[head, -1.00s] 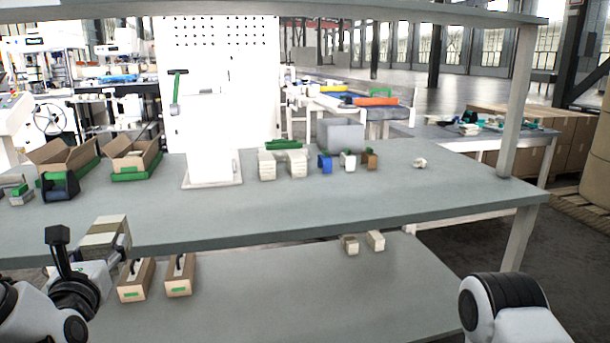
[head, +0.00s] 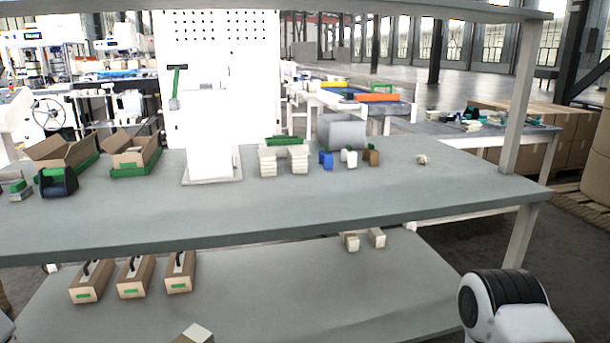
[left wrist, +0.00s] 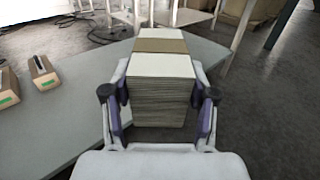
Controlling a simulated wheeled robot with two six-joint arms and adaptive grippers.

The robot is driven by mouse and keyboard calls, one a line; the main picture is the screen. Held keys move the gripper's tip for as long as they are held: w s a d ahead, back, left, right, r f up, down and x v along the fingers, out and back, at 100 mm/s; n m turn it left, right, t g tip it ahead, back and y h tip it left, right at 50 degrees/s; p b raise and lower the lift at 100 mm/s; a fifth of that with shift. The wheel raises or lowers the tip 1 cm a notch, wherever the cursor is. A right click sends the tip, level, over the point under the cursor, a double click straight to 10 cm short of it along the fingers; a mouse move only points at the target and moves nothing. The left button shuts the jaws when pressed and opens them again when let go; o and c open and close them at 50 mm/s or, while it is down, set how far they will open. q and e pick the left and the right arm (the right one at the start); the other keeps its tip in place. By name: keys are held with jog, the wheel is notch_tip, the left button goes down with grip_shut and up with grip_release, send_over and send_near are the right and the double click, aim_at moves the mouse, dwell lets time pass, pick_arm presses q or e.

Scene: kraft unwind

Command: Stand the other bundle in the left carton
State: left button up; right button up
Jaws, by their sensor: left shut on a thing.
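In the left wrist view my left gripper (left wrist: 160,100) is shut on a bundle (left wrist: 160,67), a tall block of white sheets with a brown band across it. The top of this bundle also shows at the bottom edge of the head view (head: 197,332), in front of the lower shelf; the gripper itself is out of that view. The left carton (head: 62,152) stands open on the upper bench at the far left, flaps up. A second open carton (head: 135,155) stands to its right. Their insides are mostly hidden. My right gripper is not in view.
White stacks (head: 298,160), a white post (head: 210,160) and a dark holder (head: 57,182) stand on the bench (head: 330,205). The bench's front middle is clear.

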pick_arm(q)
jog(key=s+d+r+m+g+h, duration=0.3)
jog(key=s+d+m+g+h, duration=0.2)
jog(key=d+h, duration=0.1)
notch_tip(320, 180, up, 10)
jog(key=p, duration=1.6)
jog(key=shift+s+p, duration=0.15)
jog(key=shift+p, duration=0.2)
jog(key=shift+a+r, duration=0.1)
jog(key=shift+r, duration=0.05)
